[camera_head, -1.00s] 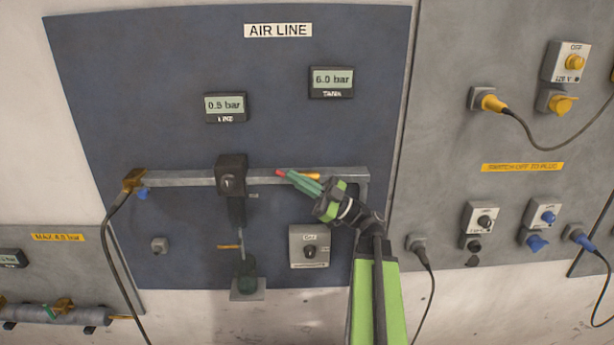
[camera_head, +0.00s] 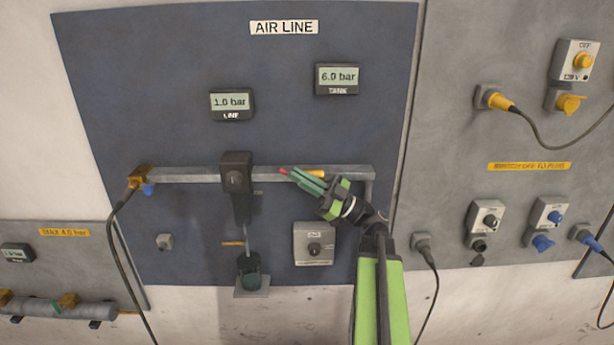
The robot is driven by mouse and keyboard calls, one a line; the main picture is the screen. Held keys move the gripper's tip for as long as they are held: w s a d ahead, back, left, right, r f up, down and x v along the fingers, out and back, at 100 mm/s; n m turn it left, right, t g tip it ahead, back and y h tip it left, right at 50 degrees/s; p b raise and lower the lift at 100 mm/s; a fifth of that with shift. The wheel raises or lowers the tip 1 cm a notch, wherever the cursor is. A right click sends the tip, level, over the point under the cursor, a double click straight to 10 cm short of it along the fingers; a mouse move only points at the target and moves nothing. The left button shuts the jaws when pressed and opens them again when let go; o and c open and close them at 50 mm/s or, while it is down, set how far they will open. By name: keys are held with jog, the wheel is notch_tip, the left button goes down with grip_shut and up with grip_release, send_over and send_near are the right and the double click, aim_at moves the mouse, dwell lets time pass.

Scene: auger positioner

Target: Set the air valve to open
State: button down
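A grey pipe (camera_head: 190,174) runs across the blue AIR LINE panel. A yellow-orange lever (camera_head: 312,173) lies along the pipe at its right part, partly behind my gripper; it looks like the air valve's handle. My gripper (camera_head: 291,173) is over the pipe with its green fingers pointing up and left, at or very close to the lever. A small red tip shows at the fingers' end. I cannot tell contact or how far the fingers are apart. The LINE display (camera_head: 232,104) reads 1.0 bar and the TANK display (camera_head: 337,79) reads 6.0 bar.
A black regulator block (camera_head: 237,172) sits on the pipe left of my gripper, with a bowl (camera_head: 248,272) below. A grey switch box (camera_head: 314,244) is under my gripper. A black hose (camera_head: 116,245) hangs at left. Plugs and cables fill the grey right panel.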

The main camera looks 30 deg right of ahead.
dwell(0.5)
notch_tip(320, 180, up, 4)
jog(key=s+p, duration=0.3)
jog(key=p, duration=0.1)
jog(key=d+r+b+v, duration=0.1)
jog(key=b+v, duration=0.2)
jog(key=v, duration=0.7)
jog(key=shift+r+b, duration=0.25)
jog(key=shift+b, duration=0.05)
